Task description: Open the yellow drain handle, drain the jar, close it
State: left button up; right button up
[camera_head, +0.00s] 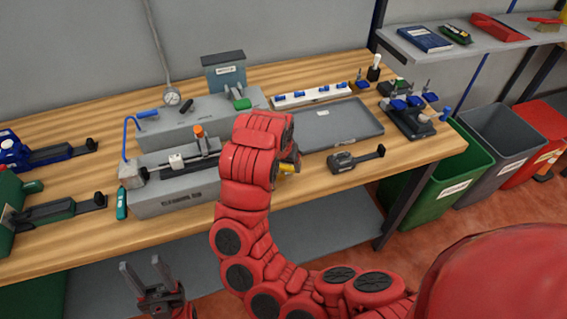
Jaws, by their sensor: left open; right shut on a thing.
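A small yellow piece, which looks like the yellow drain handle (287,168), shows at the right edge of my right wrist, near the front of the bench. My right gripper (292,160) is there, shut on it as far as I can tell; its fingers are mostly hidden behind my red wrist. I cannot make out the jar; my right arm covers that part of the bench. My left gripper (147,273) is open and empty, in front of the bench edge and below the bench top, well away from the handle.
A grey fixture (175,190) with a rod stands left of my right wrist. A grey tray (340,127) and a black tool (355,160) lie to the right. Green (450,180), grey (505,135) and red bins stand beyond the bench's right end.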

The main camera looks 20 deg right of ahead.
jog(key=shift+d+r+n+y+p, duration=0.2)
jog(key=shift+n+y+p, duration=0.2)
jog(key=shift+n+p, duration=0.6)
jog(key=n+p, duration=0.1)
jog(key=p, duration=0.1)
jog(key=n+y+p, duration=0.1)
jog(key=p, duration=0.1)
jog(key=shift+w+d+n+t, duration=0.2)
jog(key=shift+n+t, duration=0.1)
jog(key=shift+n, duration=0.1)
jog(key=shift+w+f+n+y+p, duration=0.2)
jog(key=shift+n+y+p, duration=0.3)
jog(key=shift+n+p, duration=0.7)
jog(key=o, duration=1.2)
jog(key=shift+o, duration=0.2)
